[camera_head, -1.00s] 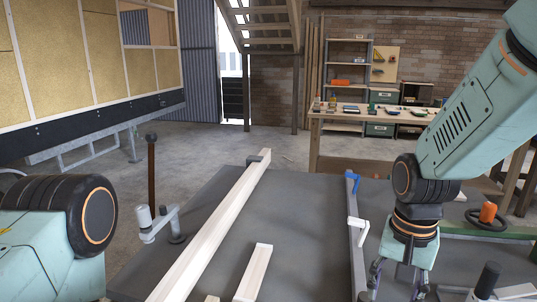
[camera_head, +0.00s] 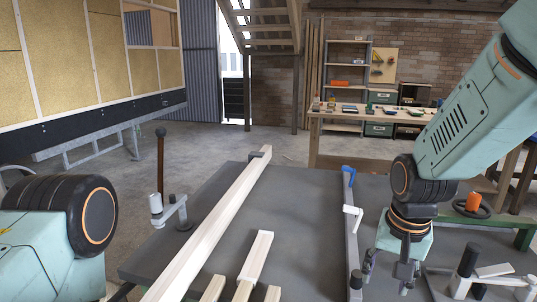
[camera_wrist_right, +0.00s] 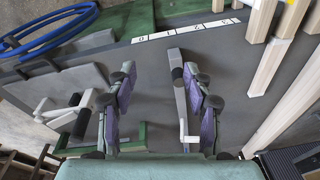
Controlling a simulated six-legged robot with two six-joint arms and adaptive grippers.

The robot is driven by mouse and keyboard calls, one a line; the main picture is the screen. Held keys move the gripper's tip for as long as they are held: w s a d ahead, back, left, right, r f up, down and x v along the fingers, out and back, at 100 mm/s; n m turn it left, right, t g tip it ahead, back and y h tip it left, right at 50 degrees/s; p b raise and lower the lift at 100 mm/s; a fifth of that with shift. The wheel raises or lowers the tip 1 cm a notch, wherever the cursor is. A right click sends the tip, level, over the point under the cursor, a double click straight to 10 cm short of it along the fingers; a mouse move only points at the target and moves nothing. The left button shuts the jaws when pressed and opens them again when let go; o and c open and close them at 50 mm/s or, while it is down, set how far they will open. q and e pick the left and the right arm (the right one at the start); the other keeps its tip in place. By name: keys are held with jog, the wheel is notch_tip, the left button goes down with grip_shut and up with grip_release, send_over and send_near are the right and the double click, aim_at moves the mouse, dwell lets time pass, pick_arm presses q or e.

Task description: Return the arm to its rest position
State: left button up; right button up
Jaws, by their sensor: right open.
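My right arm comes in from the right in the head view. Its gripper (camera_head: 386,276) points down, open and empty, over the right part of the grey work table (camera_head: 310,225). The right wrist view shows its two fingers (camera_wrist_right: 158,103) spread apart, with bare table and a grey rail (camera_wrist_right: 182,95) behind them and nothing between them. Of my left arm, only a teal link with a black joint shows at the left edge of the head view. The left gripper is out of view.
A long pale beam (camera_head: 215,220) and shorter timber pieces (camera_head: 256,258) lie on the table. A rail with a blue-tipped clamp (camera_head: 349,176) stands left of my right gripper. Dark clamp hardware (camera_head: 468,260) is to its right. A workbench (camera_head: 330,116) stands farther back.

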jog(key=s+d+f+n+t+b, duration=0.1)
jog(key=s+f+n+t, duration=0.15)
jog(key=f, duration=0.65)
jog(key=s+f+n+t+b, duration=0.1)
jog(key=s+f+n, duration=0.15)
jog(key=f, duration=0.65)
jog(key=s+f+g, duration=0.1)
jog(key=s+f, duration=0.3)
jog(key=s, duration=0.4)
jog(key=s+f+g+b, duration=0.1)
jog(key=s+f+g, duration=0.1)
jog(key=s+f, duration=0.3)
jog(key=s+f+g+b, duration=0.1)
jog(key=s+f, duration=0.3)
jog(key=s, duration=0.6)
jog(key=shift+s+d+f+g, duration=0.2)
jog(key=shift+s+f+g, duration=0.2)
jog(key=shift+g, duration=0.25)
